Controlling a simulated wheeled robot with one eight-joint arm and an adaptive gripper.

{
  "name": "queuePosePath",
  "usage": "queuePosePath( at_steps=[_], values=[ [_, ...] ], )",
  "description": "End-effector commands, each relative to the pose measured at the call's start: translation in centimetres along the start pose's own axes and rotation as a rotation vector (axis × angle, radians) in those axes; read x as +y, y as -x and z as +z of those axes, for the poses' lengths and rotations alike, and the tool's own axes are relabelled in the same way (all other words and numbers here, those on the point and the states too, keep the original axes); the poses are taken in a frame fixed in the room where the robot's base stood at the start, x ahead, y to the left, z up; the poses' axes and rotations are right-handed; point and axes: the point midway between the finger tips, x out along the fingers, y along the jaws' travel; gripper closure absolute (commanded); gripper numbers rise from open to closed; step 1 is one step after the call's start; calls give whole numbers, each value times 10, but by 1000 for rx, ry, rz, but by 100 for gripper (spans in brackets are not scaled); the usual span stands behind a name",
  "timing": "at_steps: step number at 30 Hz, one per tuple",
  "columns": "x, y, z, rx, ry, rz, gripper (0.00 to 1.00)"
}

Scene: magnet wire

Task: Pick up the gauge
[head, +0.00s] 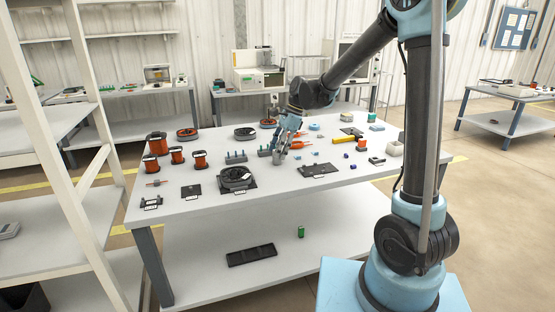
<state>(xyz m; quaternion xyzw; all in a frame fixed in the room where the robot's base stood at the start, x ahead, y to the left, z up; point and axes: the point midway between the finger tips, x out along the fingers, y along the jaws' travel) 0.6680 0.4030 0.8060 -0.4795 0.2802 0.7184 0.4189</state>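My gripper (279,158) hangs over the middle of the white work table (220,208), its fingers pointing down near the tabletop. At this size I cannot tell whether the fingers are open or shut, or whether anything is between them. No item can be identified for certain as the gauge. Small dark items lie on the table, including a small dark piece (376,160) at the right and a flat black piece (152,203) at the front left. The gripper hides part of the tabletop behind it.
Several copper wire spools (199,160) stand at the left. A round black device (236,178) sits at the front, a dark plate (319,170) to its right. Orange-handled tools (301,145) and a yellow piece (322,141) lie beside the gripper. A white shelf rack (85,75) is at left.

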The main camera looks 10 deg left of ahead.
Motion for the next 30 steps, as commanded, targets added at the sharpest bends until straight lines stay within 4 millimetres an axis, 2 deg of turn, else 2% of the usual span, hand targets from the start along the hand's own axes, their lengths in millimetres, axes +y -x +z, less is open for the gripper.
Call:
queuePosePath(
  at_steps=[1, 4, 5, 17, 20, 30],
  values=[
    [0, 0, 0, 0, 0, 0, 74],
    [0, 0, 0, 0, 0, 0, 97],
    [0, 0, 0, 0, 0, 0, 100],
    [0, 6, 2, 0, 0, 0, 100],
    [0, 16, 6, 0, 0, 0, 100],
    [0, 68, 28, 0, 0, 0, 100]
  ],
)
